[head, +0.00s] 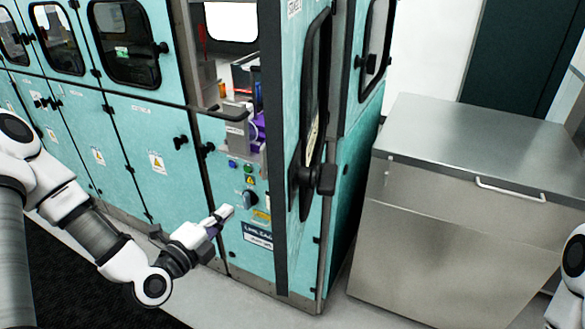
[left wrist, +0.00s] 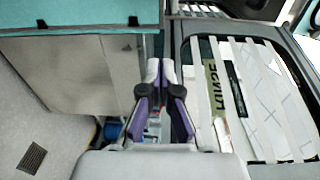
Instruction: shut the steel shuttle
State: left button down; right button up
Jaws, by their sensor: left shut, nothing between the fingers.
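A large brushed-steel cabinet (head: 440,225) stands at the right in the head view, with a flat top and a bar handle (head: 510,190) near its upper front edge. It is the only large steel body I see, but I cannot tell for certain that it is the steel shuttle. My left gripper (head: 226,213) is shut and empty in front of the teal machine's control panel, well left of the steel cabinet. Its closed fingers also show in the left wrist view (left wrist: 160,68). My right gripper is out of view; only part of my right arm shows at the right edge.
The teal machine (head: 150,130) fills the left and middle. Purple and orange items show inside the opening. Pale floor shows in front.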

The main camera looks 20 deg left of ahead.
pick_arm(q)
notch_tip(320, 180, up, 3)
jog(key=a, duration=0.2)
send_near(257, 162)
jog(key=w+d, duration=0.1)
jog(key=shift+n+y, duration=0.3)
jog(key=shift+n, duration=0.1)
jog(key=w, duration=0.1)
jog(key=w+p, duration=0.1)
jog(key=w, duration=0.1)
jog(key=w+p, duration=0.1)
jog(key=w, duration=0.1)
jog(key=shift+a+f, duration=0.2)
jog(key=shift+a, duration=0.1)
jog(key=shift+w, duration=0.4)
jog(key=shift+w+d, duration=0.15)
jog(key=shift+d, duration=0.05)
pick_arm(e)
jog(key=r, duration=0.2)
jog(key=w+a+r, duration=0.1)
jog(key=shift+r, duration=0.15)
pick_arm(q)
jog(key=shift+a+f, duration=0.1)
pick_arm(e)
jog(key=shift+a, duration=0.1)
pick_arm(q)
jog(key=shift+w, duration=0.1)
